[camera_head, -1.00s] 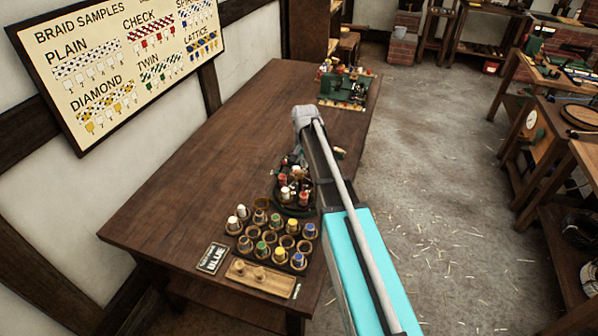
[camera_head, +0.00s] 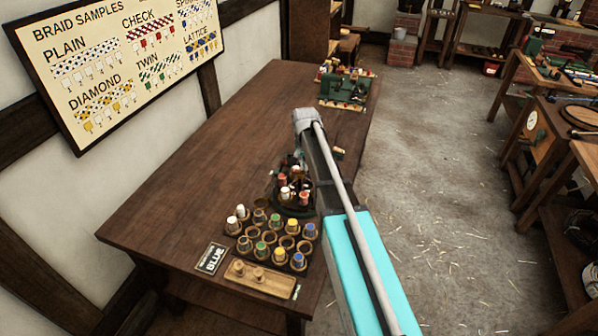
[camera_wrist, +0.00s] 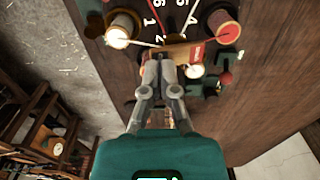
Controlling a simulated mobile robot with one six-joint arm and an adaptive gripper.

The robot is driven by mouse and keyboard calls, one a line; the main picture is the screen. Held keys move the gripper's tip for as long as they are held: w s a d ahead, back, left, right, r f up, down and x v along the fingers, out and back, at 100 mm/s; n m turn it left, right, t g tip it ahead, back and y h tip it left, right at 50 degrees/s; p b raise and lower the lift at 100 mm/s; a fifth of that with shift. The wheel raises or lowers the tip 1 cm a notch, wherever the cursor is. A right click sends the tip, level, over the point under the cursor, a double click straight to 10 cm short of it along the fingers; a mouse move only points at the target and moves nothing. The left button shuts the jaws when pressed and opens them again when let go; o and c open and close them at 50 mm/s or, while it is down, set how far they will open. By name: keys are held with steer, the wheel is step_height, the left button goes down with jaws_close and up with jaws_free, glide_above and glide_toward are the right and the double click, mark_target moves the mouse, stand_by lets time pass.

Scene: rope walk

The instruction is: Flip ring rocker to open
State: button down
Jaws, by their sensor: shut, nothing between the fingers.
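A round dark braiding machine with white numerals and upright bobbins (camera_head: 290,190) stands on the wooden table, partly hidden behind my arm in the head view. In the wrist view its numbered plate (camera_wrist: 168,20) is at the top. My gripper (camera_wrist: 166,62) is shut and empty, its fingertips at a tan tilted piece (camera_wrist: 184,51) with a red lettered end. This may be the ring rocker; I cannot read its lettering or tell whether the fingers touch it. A red-knobbed lever (camera_wrist: 226,78) on a green base stands to its right. My fingertips are hidden in the head view.
A green machine (camera_head: 345,85) stands at the far end. The table's left middle (camera_head: 215,160) is clear.

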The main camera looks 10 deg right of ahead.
steer(key=shift+f+b, duration=0.6)
steer(key=shift+f, duration=0.1)
steer(key=shift+r, duration=0.15)
steer(key=shift+r+p, duration=3.95)
steer(key=shift+p, duration=0.1)
steer(key=s+a+n, duration=0.1)
steer(key=s+n, duration=0.5)
steer(key=s, duration=1.9)
steer(key=shift+a+f, duration=0.25)
steer(key=shift+a, duration=0.15)
